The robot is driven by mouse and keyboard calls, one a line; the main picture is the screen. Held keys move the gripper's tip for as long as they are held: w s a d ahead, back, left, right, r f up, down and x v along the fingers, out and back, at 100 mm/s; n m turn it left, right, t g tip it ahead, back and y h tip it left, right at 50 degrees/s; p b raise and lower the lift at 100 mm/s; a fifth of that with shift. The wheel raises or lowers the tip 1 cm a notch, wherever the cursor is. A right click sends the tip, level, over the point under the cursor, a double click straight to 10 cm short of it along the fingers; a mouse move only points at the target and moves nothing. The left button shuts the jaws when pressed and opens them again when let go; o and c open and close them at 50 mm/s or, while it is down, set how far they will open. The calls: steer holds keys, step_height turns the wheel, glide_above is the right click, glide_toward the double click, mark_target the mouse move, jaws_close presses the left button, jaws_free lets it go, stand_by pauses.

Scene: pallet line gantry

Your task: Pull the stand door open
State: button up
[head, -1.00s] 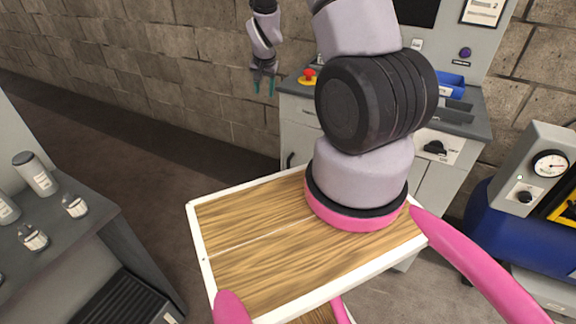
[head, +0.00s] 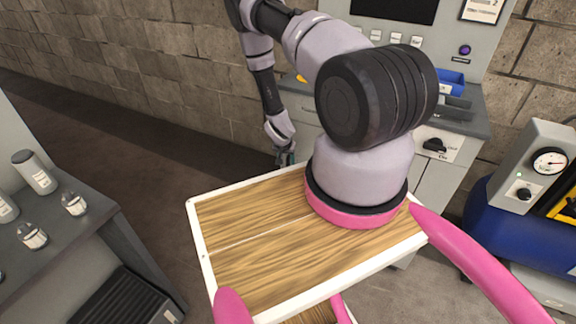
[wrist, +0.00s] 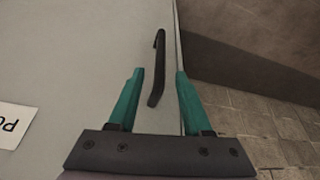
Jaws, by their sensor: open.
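The stand (head: 465,122) is a grey cabinet against the wall, behind my arm in the head view. Its door (wrist: 75,60) is a flat pale grey panel filling the left of the wrist view. The black bar handle (wrist: 159,60) stands near the door's right edge. My gripper (wrist: 159,76) is open, its teal fingers on either side of the handle, with gaps showing. I cannot tell how deep the handle sits between them. In the head view my gripper (head: 286,158) is at the stand's left front and hides the handle. The door looks closed.
A grey bench (head: 95,225) with several bottles stands at the left. A blue machine with a gauge (head: 549,161) stands at the right. A block wall (head: 150,90) runs behind. The floor between bench and stand is clear.

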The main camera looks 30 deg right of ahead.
mark_target(288, 164)
steer(key=x, duration=0.5)
steer(key=shift+f, duration=0.2)
jaws_close()
stand_by(1.2)
